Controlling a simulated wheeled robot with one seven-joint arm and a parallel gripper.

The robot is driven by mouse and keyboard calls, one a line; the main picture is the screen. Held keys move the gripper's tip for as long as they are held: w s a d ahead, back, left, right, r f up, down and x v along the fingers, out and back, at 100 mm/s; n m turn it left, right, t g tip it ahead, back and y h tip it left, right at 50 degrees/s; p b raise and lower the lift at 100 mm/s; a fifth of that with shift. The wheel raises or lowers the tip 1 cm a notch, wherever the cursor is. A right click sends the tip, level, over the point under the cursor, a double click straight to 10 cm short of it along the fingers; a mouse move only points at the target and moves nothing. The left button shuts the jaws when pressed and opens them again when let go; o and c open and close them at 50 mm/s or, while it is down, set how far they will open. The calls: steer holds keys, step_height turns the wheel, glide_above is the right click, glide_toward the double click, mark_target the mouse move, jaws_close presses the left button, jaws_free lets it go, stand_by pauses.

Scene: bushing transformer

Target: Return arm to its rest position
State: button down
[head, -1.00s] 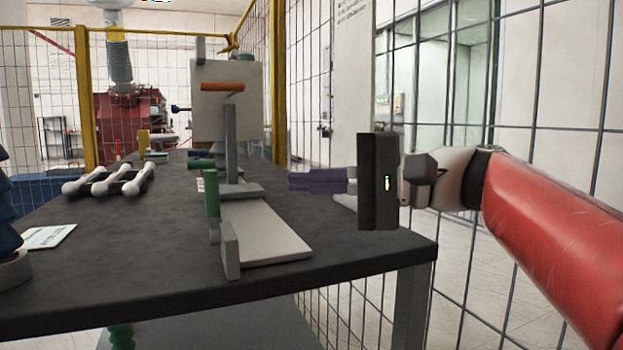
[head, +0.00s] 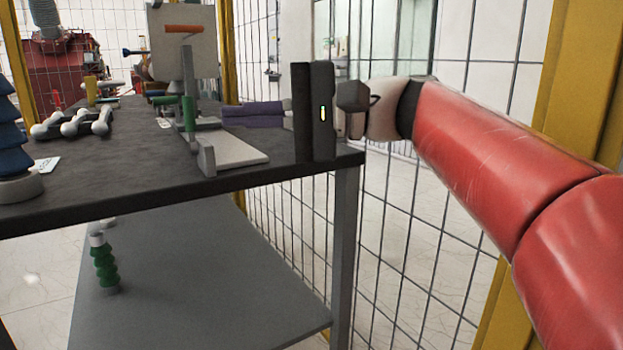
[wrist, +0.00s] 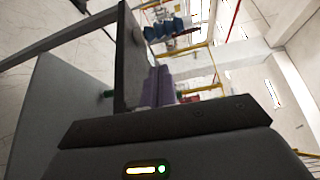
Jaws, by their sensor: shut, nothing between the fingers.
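My red arm (head: 470,150) reaches in from the right in the head view, with the dark gripper body (head: 313,112) near the right end of the dark bench. The purple fingers of my gripper (head: 230,115) point left beside the bench's grey fixture (head: 230,150). The fingers lie together with nothing between them. In the wrist view the shut purple fingers (wrist: 158,85) point up past the bench edge (wrist: 128,60). Whether the gripper touches the bench cannot be told.
The bench (head: 110,190) holds a grey clamp fixture with green handles and a white ball-ended part (head: 75,122). A blue ribbed bushing (head: 10,140) stands at the left. A green ribbed bushing (head: 105,265) is on the lower shelf (head: 200,290). A mesh fence (head: 440,180) stands behind my arm.

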steer(key=s+d+f+t+h+p, duration=0.2)
steer(key=s+d+f+h, duration=0.2)
steer(key=f, duration=0.6)
steer(key=s+d+f+t+h+p, duration=0.2)
steer(key=s+d+f+h, duration=0.2)
steer(key=d+f+h, duration=0.3)
steer(key=s+d+f+t+h+p, duration=0.2)
steer(key=s+d+f+h, duration=0.2)
steer(key=d+f, duration=0.8)
steer(key=h, duration=0.2)
steer(key=shift+s+f+n+h+p, duration=0.2)
steer(key=shift+f+n+h+p, duration=0.1)
steer(key=shift+f+p, duration=0.1)
